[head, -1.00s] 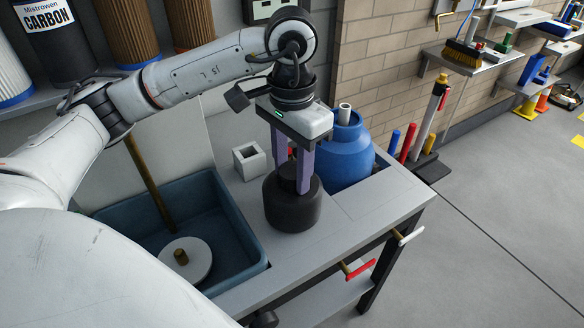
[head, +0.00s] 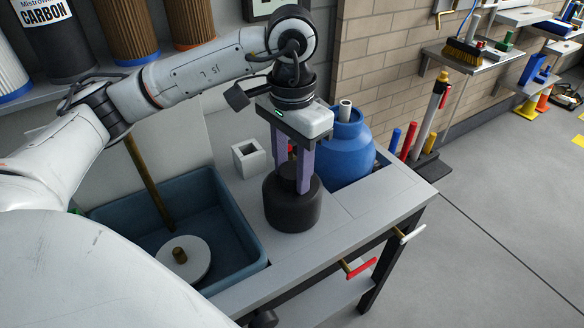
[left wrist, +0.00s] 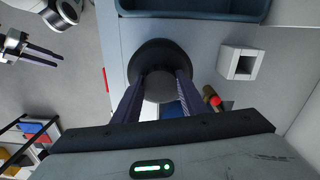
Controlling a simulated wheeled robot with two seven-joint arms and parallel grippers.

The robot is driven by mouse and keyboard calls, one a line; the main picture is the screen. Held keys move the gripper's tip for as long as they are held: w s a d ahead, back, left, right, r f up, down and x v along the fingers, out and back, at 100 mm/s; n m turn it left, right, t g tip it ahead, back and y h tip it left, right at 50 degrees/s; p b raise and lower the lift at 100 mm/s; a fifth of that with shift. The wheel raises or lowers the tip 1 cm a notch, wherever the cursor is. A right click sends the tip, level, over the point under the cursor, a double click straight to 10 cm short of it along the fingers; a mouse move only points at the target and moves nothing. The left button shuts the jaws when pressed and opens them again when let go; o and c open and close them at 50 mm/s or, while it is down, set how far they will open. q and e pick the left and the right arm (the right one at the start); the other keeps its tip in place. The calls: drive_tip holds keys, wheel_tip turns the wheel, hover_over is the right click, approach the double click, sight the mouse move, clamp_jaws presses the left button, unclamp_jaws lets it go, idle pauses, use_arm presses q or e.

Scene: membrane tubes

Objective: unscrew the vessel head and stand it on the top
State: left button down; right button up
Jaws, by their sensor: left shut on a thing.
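The vessel head, a dark round piece with a narrower neck (head: 292,210), appears to rest upright on the grey bench top (head: 350,232). It also shows in the left wrist view (left wrist: 158,52). My left gripper (head: 291,186) points down and is shut on its neck, one purple finger on each side. The blue vessel (head: 347,155) stands just behind and right of the gripper, with a pale tube end at its top. My right gripper (left wrist: 42,54) shows only in the left wrist view, far off at upper left, with its fingers apart and empty.
A blue-grey tub (head: 240,232) is sunk in the bench to the left, holding a pale disc (head: 190,262) with a brass stub. A white hollow block (head: 249,160) stands behind the head. Red and white handles stick out at the bench front. The bench's right end is clear.

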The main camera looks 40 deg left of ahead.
use_arm(q)
drive_tip(key=shift+f+b, duration=0.25)
drive_tip(key=shift+b, duration=0.2)
idle(0.5)
drive_tip(key=shift+f, duration=0.15)
idle(0.6)
drive_tip(key=c, duration=1)
unclamp_jaws()
drive_tip(key=shift+s, duration=0.1)
drive_tip(key=shift+r, duration=0.2)
drive_tip(key=shift+r, duration=0.15)
drive_tip(key=shift+r+p, duration=2.8)
drive_tip(key=shift+r, duration=1.5)
